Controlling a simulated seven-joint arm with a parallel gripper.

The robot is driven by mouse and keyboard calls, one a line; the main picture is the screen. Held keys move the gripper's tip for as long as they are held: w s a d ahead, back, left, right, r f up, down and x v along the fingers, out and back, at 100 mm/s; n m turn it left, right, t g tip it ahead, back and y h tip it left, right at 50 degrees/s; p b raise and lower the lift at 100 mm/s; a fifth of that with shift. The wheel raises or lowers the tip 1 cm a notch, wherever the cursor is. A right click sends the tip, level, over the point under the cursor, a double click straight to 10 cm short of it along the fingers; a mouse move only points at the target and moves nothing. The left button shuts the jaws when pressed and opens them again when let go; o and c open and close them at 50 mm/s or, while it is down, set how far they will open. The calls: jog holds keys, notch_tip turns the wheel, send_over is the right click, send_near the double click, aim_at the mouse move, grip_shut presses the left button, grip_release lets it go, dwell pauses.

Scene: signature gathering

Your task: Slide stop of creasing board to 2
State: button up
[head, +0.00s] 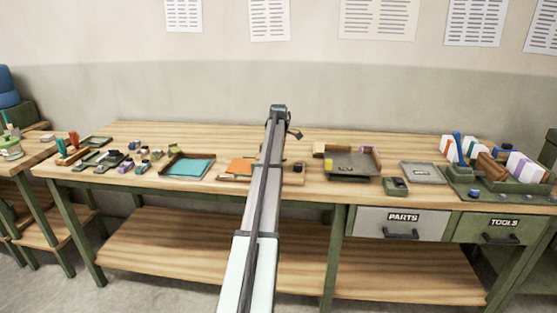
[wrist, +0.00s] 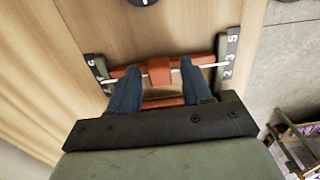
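In the wrist view the creasing board's stop is a red-brown bar (wrist: 204,60) with a raised block (wrist: 160,72) at its middle. It spans two dark rails with white numbers, one on the left (wrist: 98,78) and one on the right (wrist: 228,58). A pale strip by the bar's right end lies near the 3, with 2 below it and 5 above. My gripper (wrist: 159,88) is open; its blue fingers stand on either side of the block, with gaps between. Another red-brown strip (wrist: 162,102) shows between the fingers. In the head view my arm hides much of this spot.
The wooden workbench (head: 330,199) carries a tray with teal paper (head: 188,167), orange paper (head: 240,165) left of my arm, a grey tray (head: 350,163) and a dark stamp (head: 396,186) to the right. The bench edge and floor (wrist: 287,60) lie close on the wrist view's right.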

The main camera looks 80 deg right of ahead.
grip_shut()
dwell(0.4)
jog(key=shift+w, duration=1.55)
jog(key=shift+c, duration=0.9)
grip_release()
jog(key=shift+o, duration=1.4)
notch_tip(320, 180, up, 14)
jog(key=shift+f, duration=0.1)
